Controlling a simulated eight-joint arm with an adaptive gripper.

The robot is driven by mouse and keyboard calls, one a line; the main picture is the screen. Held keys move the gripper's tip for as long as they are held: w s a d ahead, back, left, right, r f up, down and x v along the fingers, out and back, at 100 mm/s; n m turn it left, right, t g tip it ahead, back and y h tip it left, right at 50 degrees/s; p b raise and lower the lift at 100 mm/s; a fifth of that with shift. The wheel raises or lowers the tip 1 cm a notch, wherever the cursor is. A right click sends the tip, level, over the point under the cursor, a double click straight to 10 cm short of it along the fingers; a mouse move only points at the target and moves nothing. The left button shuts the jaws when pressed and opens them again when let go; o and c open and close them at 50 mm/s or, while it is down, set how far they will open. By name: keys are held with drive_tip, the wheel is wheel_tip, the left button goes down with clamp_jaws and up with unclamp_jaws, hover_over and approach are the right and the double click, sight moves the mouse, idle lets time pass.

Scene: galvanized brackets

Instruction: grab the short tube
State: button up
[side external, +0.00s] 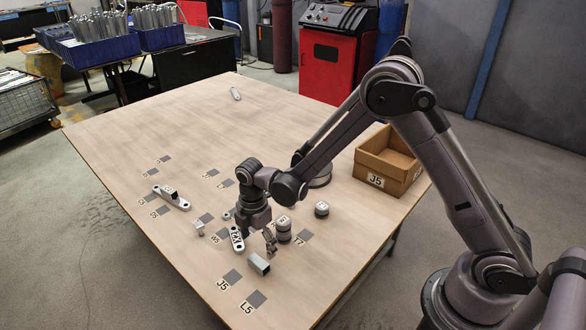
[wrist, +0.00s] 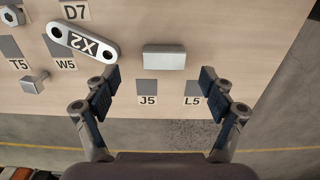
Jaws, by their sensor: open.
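A short grey square tube (side external: 258,263) lies on the table near the J5 mark, toward the front edge. In the wrist view the tube (wrist: 165,57) lies crosswise, ahead of my fingers and roughly centred between them. My gripper (side external: 270,241) hangs over the table beside the tube, pointing down. In the wrist view its two fingers (wrist: 160,82) are spread wide with nothing between them. The tube is apart from both fingers.
A flat bracket marked X2 (side external: 237,239) lies close by, with a small block (side external: 199,228) left of it. Another bracket (side external: 172,198) lies at left. A cardboard box marked J5 (side external: 399,184) stands at right. The far table is mostly clear.

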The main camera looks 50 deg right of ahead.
sight(259, 260)
drive_tip(key=shift+s+a+f, duration=0.15)
drive_tip(key=shift+f, duration=1.45)
drive_tip(key=shift+s+a+f, duration=0.1)
drive_tip(key=shift+s+f, duration=0.05)
drive_tip(key=shift+f, duration=1.45)
drive_tip(key=c, duration=1.3)
